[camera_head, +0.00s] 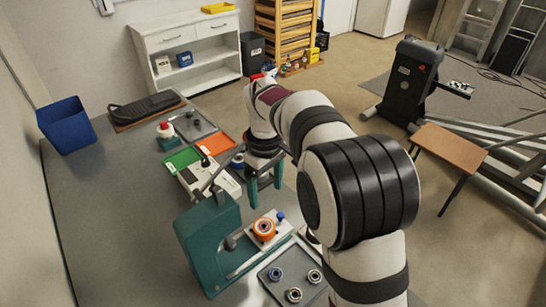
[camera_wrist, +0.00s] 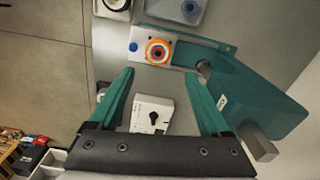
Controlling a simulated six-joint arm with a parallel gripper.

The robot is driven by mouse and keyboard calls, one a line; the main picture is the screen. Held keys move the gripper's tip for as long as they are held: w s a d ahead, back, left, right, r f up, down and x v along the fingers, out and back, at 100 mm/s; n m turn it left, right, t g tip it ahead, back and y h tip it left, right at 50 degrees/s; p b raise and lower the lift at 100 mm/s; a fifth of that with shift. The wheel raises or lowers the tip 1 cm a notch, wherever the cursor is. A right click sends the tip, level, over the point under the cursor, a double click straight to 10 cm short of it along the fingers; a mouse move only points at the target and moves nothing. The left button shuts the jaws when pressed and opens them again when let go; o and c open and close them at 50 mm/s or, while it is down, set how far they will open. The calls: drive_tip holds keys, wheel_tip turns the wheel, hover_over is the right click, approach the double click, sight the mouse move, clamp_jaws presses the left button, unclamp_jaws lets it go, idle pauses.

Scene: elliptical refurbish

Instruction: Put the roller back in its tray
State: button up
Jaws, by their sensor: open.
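An orange-rimmed round part, which looks like the roller (camera_head: 264,227), sits on the white plate of the teal press (camera_head: 208,240). It also shows in the wrist view (camera_wrist: 158,51), with a blue knob beside it. My gripper (camera_head: 265,180) is open above the bench, behind the press. In the wrist view its teal fingers (camera_wrist: 166,80) are apart, with nothing held; a white box with a black knob (camera_wrist: 152,114) shows below between them. A grey tray (camera_head: 267,287) with several ring-shaped parts lies in front. Green (camera_head: 182,160) and orange (camera_head: 215,143) trays lie behind. I cannot tell which tray is the roller's.
The press stands close to my gripper, its arm and frame rising above the bench. A blue bin (camera_head: 66,124) and a black device on a board (camera_head: 146,108) stand at the far left. The left part of the bench (camera_head: 110,220) is clear.

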sight(264, 226)
drive_tip(key=f, duration=1)
drive_tip(key=w+a+f, duration=0.1)
drive_tip(key=f, duration=0.5)
drive_tip(key=c, duration=1.2)
drive_tip(key=shift+r, duration=0.15)
wheel_tip(264, 226, up, 3)
drive_tip(key=shift+r, duration=0.15)
drive_tip(key=shift+d+r, duration=0.25)
drive_tip(key=shift+r, duration=0.1)
drive_tip(key=s+d+r, duration=0.2)
drive_tip(key=d+r, duration=0.5)
drive_tip(key=d, duration=0.4)
drive_tip(key=s+d+r+m, duration=0.1)
drive_tip(key=s+r+m, duration=0.1)
drive_tip(key=r+m, duration=0.1)
drive_tip(key=s+d+r+m, duration=0.2)
drive_tip(key=r+m, duration=0.2)
drive_tip(key=r, duration=0.2)
drive_tip(key=s+d+r+m, duration=0.1)
drive_tip(key=s+r+m, duration=0.1)
drive_tip(key=r, duration=0.3)
drive_tip(key=shift+s+d+m, duration=0.3)
drive_tip(key=shift+d+m, duration=0.1)
drive_tip(key=shift+m, duration=0.3)
